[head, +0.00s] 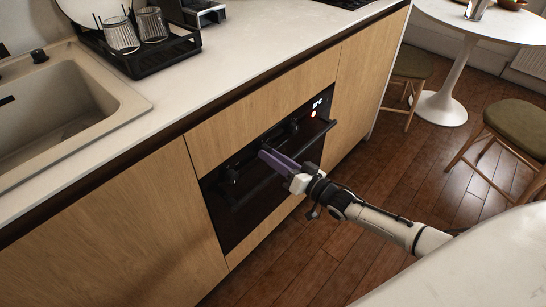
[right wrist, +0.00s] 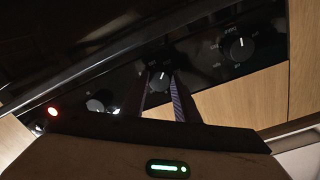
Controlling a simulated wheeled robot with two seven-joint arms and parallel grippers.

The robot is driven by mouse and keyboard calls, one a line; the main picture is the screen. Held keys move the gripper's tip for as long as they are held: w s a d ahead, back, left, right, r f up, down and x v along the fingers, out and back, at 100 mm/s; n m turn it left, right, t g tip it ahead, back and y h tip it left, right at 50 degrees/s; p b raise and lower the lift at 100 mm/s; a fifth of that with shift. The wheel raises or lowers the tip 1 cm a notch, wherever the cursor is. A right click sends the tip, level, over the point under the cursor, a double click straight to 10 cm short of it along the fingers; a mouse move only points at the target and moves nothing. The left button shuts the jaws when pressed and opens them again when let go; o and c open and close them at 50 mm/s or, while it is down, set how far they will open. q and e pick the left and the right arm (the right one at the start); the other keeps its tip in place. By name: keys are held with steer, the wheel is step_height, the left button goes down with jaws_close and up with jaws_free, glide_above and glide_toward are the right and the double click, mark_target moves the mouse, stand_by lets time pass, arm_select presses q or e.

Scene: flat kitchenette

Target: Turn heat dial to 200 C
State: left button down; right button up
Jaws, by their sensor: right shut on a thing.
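The black oven (head: 262,190) is built into the wooden cabinets and has a row of round black dials on its front panel. My right gripper (head: 265,154) reaches the panel between the left dial (head: 231,174) and the right dial (head: 294,127). In the right wrist view its two fingers (right wrist: 163,92) are shut on the middle dial (right wrist: 161,80), one on each side. A white mark on that dial points roughly up in that view; its scale is too dark to read. The fingers hide this dial in the head view. My left gripper is not in view.
A lit display (head: 317,103) and red light sit at the panel's right end. A white countertop (head: 200,95) with a sink (head: 60,100) and black dish rack (head: 150,60) lies above. Stools and a round table (head: 490,22) stand right.

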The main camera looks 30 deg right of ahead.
steer(key=o, duration=1)
steer(key=shift+o, duration=0.2)
steer(key=p+v, duration=0.1)
steer(key=v, duration=0.9)
steer(key=shift+p, duration=0.35)
steer(key=shift+s, duration=0.1)
